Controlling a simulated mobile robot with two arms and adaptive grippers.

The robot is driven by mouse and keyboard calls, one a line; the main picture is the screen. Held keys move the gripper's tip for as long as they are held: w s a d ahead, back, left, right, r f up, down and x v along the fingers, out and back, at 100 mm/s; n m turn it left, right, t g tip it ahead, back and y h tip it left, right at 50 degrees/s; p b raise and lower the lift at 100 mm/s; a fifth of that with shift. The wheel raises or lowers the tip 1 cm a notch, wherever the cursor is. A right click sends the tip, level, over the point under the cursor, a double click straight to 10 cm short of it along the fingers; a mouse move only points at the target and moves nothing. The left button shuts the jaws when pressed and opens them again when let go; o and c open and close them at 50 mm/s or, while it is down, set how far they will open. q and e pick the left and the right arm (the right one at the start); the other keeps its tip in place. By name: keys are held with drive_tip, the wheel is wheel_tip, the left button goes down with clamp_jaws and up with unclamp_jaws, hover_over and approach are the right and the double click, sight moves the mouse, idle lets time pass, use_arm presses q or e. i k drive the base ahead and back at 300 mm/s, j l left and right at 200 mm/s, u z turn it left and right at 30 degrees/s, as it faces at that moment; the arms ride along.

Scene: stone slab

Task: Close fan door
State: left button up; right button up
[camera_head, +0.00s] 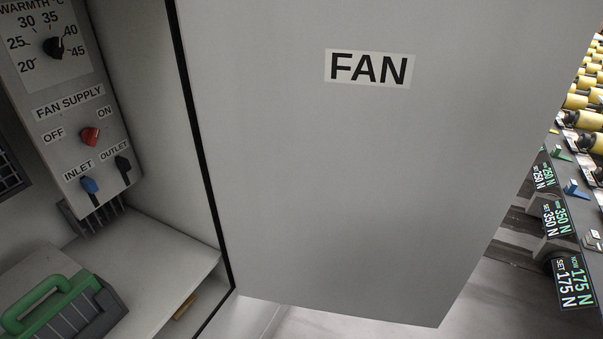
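The fan door (340,180) is a large flat grey panel with a white label (370,69) reading FAN. It fills the middle of the head view and stands open, its left edge along a dark strip (205,170) at the cabinet's opening. The cabinet interior (150,100) shows to the left of the door. Neither of my grippers is in view.
Inside the cabinet is a control panel (75,100) with a black dial, a red fan supply knob (89,136) and blue and black levers. A green-handled case (60,306) sits lower left. At right are yellow rollers (580,101) and force displays (571,281).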

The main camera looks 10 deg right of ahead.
sight(364, 157)
drive_tip(key=i+l+u, duration=0.1)
drive_tip(key=l+u, duration=0.85)
drive_tip(key=l, duration=0.95)
drive_tip(key=l+u, duration=0.15)
drive_tip(key=l, duration=0.6)
drive_tip(key=k+l, duration=0.15)
drive_tip(key=l, duration=0.55)
drive_tip(key=i+u, duration=0.05)
